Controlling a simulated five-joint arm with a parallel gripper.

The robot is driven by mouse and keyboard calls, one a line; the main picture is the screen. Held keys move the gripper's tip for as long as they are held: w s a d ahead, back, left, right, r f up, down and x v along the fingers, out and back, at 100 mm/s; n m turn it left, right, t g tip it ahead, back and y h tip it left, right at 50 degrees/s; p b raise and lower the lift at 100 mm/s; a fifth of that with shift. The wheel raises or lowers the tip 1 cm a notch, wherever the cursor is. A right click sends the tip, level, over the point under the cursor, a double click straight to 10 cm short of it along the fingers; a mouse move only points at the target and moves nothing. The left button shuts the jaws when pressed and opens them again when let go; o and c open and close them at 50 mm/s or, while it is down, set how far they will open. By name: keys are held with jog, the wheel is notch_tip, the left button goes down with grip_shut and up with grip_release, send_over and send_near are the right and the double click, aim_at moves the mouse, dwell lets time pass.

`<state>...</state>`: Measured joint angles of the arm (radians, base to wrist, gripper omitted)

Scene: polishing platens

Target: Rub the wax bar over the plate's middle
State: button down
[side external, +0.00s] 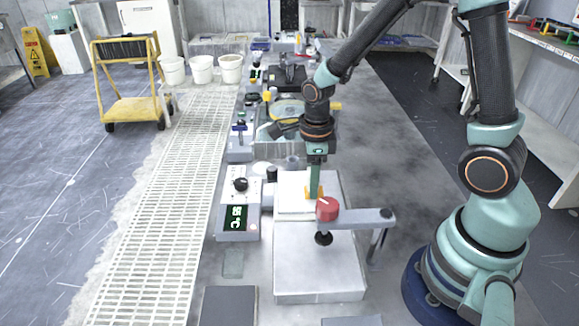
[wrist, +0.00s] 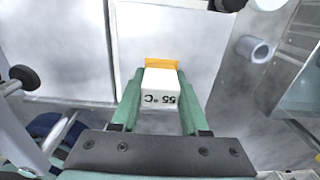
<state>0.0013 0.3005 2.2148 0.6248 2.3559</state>
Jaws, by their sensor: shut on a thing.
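My gripper (side external: 314,186) is shut on the wax bar, a block with a yellow-orange end (side external: 313,194) and a white wrapper. In the wrist view the bar (wrist: 162,64) sits between the green fingers (wrist: 160,78), its wrapper marked "55 °C". The pale plate (side external: 335,185) is on the light grey heater body, and it also shows in the wrist view (wrist: 180,35). The bar's yellow end is over the plate, towards its front part. I cannot tell whether it touches the plate.
A red knob (side external: 327,208) on a grey swing arm (side external: 362,217) stands close to the bar's right. A control box (side external: 238,212) with a green display is at left. A round platen machine (side external: 287,108) stands behind. Bare bench lies to the right.

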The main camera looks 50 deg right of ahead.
aim_at(303, 183)
jog(key=d, duration=0.1)
jog(key=s+d, duration=0.1)
jog(key=d, duration=0.1)
jog(key=shift+s, duration=0.1)
jog(key=shift+w+a, duration=1.75)
jog(key=shift+s+d, duration=0.3)
jog(key=shift+d, duration=0.55)
jog(key=shift+s+d, duration=0.35)
jog(key=shift+d, duration=0.45)
jog(key=shift+s+d, duration=0.3)
jog(key=shift+d, duration=0.55)
jog(key=shift+w+a, duration=1.6)
jog(key=shift+w, duration=0.05)
jog(key=shift+s+d, duration=1.65)
jog(key=shift+s, duration=0.05)
jog(key=w+a, duration=0.3)
jog(key=shift+w+a, duration=0.2)
jog(key=shift+w+a+r, duration=0.1)
jog(key=shift+w+r, duration=0.05)
jog(key=shift+r, duration=0.05)
notch_tip(303, 183, up, 8)
jog(key=shift+f, duration=0.2)
